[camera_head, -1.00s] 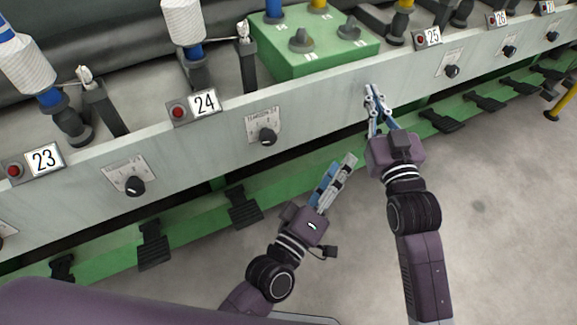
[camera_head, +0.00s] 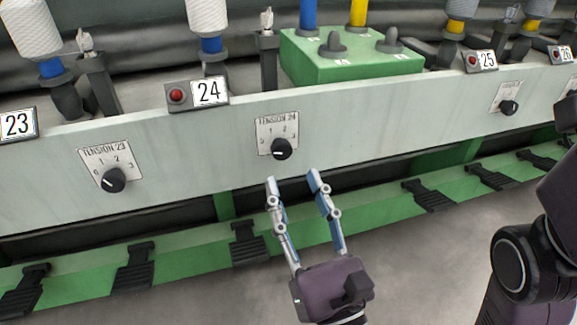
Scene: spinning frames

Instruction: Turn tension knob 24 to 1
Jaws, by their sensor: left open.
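Tension knob 24 (camera_head: 281,149) is a black round knob on the pale front panel, below a dial plate (camera_head: 277,126) marked 0, 1, 2, 3. Its white mark seems to point left, towards 0. My left gripper (camera_head: 292,178) is open and empty. Its two blue-grey fingers point up at the panel, with the tips just below the knob in the picture. I see no contact with the knob. My right arm is at the right edge. Its end (camera_head: 567,112) is cut off by the frame, and its fingers cannot be made out.
The 24 sign with a red button (camera_head: 177,95) is up left of the knob. Tension knob 23 (camera_head: 113,180) is further left, another knob (camera_head: 508,107) right. A green box (camera_head: 350,68) with grey knobs stands above the panel. Black pedals (camera_head: 248,243) line the green rail below.

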